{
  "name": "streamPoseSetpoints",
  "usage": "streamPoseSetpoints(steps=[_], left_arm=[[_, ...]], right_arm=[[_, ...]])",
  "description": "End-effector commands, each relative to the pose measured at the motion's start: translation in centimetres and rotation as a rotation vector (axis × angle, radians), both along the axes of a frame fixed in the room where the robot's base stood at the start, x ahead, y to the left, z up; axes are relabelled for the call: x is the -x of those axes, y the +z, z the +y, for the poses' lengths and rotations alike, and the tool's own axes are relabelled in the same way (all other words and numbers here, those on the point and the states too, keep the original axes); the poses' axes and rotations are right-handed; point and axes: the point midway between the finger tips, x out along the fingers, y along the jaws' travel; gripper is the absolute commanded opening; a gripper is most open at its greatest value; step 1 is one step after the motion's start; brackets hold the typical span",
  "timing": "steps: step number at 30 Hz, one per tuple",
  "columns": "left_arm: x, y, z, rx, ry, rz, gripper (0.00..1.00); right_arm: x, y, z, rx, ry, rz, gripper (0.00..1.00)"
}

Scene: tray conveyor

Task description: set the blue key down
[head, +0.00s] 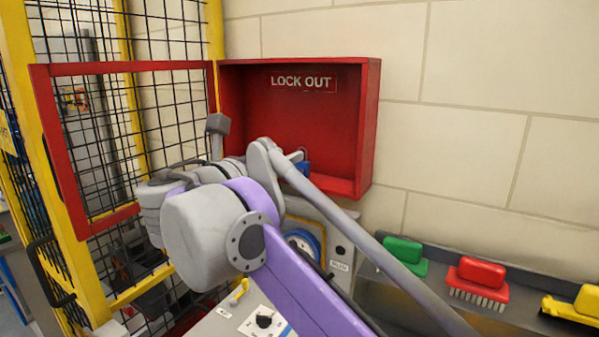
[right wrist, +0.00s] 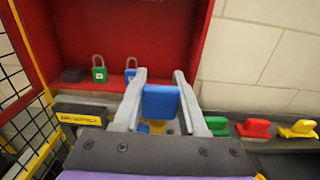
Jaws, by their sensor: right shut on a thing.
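The blue key (right wrist: 161,102) is a blue block-like piece between the fingers of my right gripper (right wrist: 160,78), which is shut on it. In the head view, a small blue part of the key (head: 304,168) shows by my right gripper (head: 300,160), in front of the lower part of the red lock-out box (head: 350,120). My arm hides much of the gripper there. Inside the box, the right wrist view shows a green padlock (right wrist: 99,72), a blue padlock (right wrist: 130,74) and a dark block (right wrist: 73,75). The left gripper is not in view.
A yellow-framed mesh fence (head: 40,150) stands at left, with a red-framed panel beside the box. Below the box is a panel with a blue ring (head: 303,243). Green (head: 404,256), red (head: 478,280) and yellow (head: 577,306) brushes sit on a ledge at right.

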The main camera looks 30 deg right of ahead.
Motion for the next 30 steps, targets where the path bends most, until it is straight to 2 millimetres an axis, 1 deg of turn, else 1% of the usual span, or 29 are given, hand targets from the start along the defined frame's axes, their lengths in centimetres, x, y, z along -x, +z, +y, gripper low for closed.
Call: streamPoseSetpoints(steps=[2,5,18,24,27,28,30], left_arm=[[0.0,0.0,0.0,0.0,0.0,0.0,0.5],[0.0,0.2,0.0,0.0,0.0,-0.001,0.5],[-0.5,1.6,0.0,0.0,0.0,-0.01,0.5],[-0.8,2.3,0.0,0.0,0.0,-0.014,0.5],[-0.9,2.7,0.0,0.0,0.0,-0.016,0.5],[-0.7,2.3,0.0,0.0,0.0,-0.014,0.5],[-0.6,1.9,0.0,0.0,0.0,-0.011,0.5]], right_arm=[[0.2,0.4,-0.5,0.0,-0.008,0.0,0.0],[-0.3,0.5,-2.0,0.001,-0.014,0.0,0.0],[-5.7,0.6,-12.4,0.001,-0.014,-0.002,0.0],[-7.9,0.6,-16.4,0.0,-0.012,-0.001,0.0],[-8.7,0.5,-18.1,0.0,-0.011,-0.001,0.0],[-8.6,-0.4,-17.7,0.0,-0.008,0.0,0.0],[-8.6,-1.6,-17.6,0.0,-0.007,0.001,0.0]])
